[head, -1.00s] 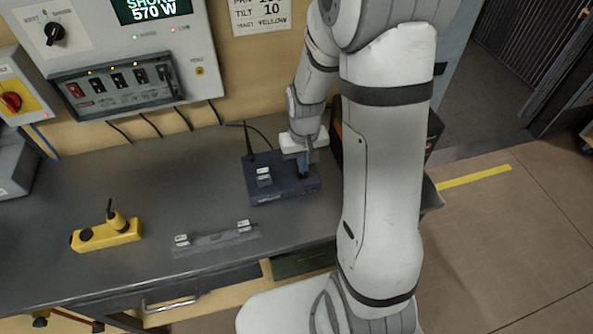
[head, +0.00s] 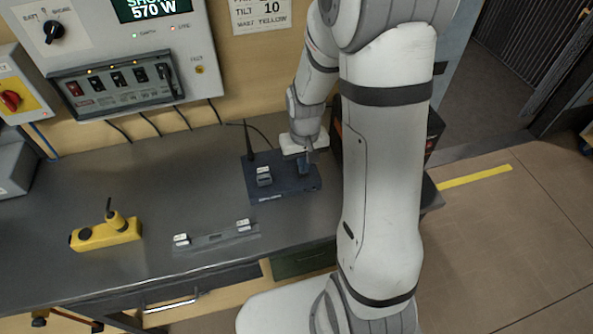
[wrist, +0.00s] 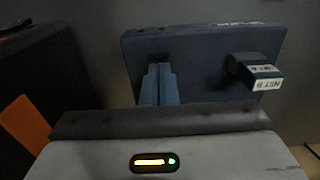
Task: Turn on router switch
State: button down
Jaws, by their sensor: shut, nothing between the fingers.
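The router, a dark blue box (head: 282,188), lies on the grey bench in the head view. It fills the upper middle of the wrist view (wrist: 205,42). A grey plug-like piece with a white label (head: 264,177) stands on its left part; in the wrist view this piece (wrist: 262,74) shows at right, its label seeming to read NET B. My gripper (head: 308,158) is at the router's right part. In the wrist view its two blue-grey fingers (wrist: 158,72) are together and empty, tips at the router's face. A dark spot shows at the tips; the switch cannot be made out.
A black antenna stands behind the router, and a black box with orange (wrist: 28,130) is close beside my gripper. A grey strip with two labelled pieces (head: 213,239) and a yellow block (head: 105,233) lie on the bench. The bench between is clear.

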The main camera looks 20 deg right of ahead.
jog(key=shift+f+b, duration=0.5)
jog(key=shift+f, duration=0.1)
jog(key=shift+r, duration=0.15)
jog(key=shift+r+p, duration=2.6)
jog(key=shift+r, duration=0.85)
jog(key=shift+f, duration=0.1)
jog(key=s+a+r+t, duration=0.1)
jog(key=s+r+t, duration=0.2)
jog(key=s+r, duration=1.1)
jog(key=v, duration=0.3)
jog(key=shift+w+a+r, duration=0.15)
jog(key=shift+w+r, duration=0.1)
jog(key=shift+r, duration=0.1)
